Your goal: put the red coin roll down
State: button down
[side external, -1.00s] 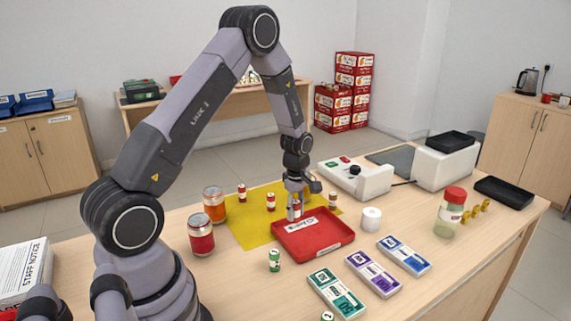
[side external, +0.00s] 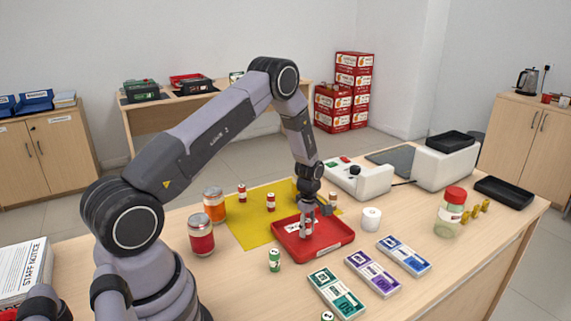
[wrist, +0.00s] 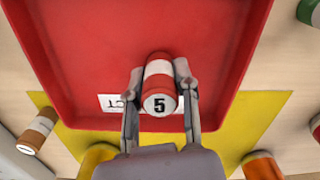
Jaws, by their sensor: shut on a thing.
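My gripper (side external: 307,233) is over the red tray (side external: 341,241), near its middle. In the wrist view, my gripper (wrist: 160,100) is shut on the red coin roll (wrist: 159,75), with one finger on each side. The roll has a white band and an end marked 5. The red tray (wrist: 215,40) lies beneath it, and its white label (wrist: 112,103) is partly covered by a finger. I cannot tell whether the roll touches the tray floor. In the side view the roll is largely hidden by the fingers.
A green roll (side external: 274,259) stands in front left of the tray. Cans (side external: 201,235) stand left.

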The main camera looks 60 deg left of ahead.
aim_at(307, 221)
jog(key=shift+f, duration=0.15)
jog(key=c, duration=0.8)
grip_release()
jog(key=shift+c, duration=0.2)
notch_tip(307, 221, up, 12)
jog(key=shift+f, duration=0.1)
jog(key=s+d+r+m+t, duration=0.1)
jog(key=s+d+r+m, duration=0.2)
jog(key=r, duration=0.4)
jog(key=s+d+r+m+t, duration=0.1)
jog(key=s+d+r+m, duration=0.2)
jog(key=r, duration=0.4)
jog(key=s+d+r+m+t, duration=0.1)
jog(key=s+d+r+m, duration=0.15)
jog(key=r, duration=0.45)
jog(key=s+d+r+m+t, duration=0.1)
jog(key=s+d+r+m, duration=0.2)
jog(key=s+m, duration=0.3)
jog(key=s+d+r+m+t, duration=0.1)
jog(key=s+d+r+m, duration=0.2)
jog(key=s, duration=1.1)
jog(key=m, duration=0.3)
jog(key=shift+s+d+r+t, duration=0.15)
jog(key=shift+r+t, duration=0.15)
jog(key=shift+r, duration=0.05)
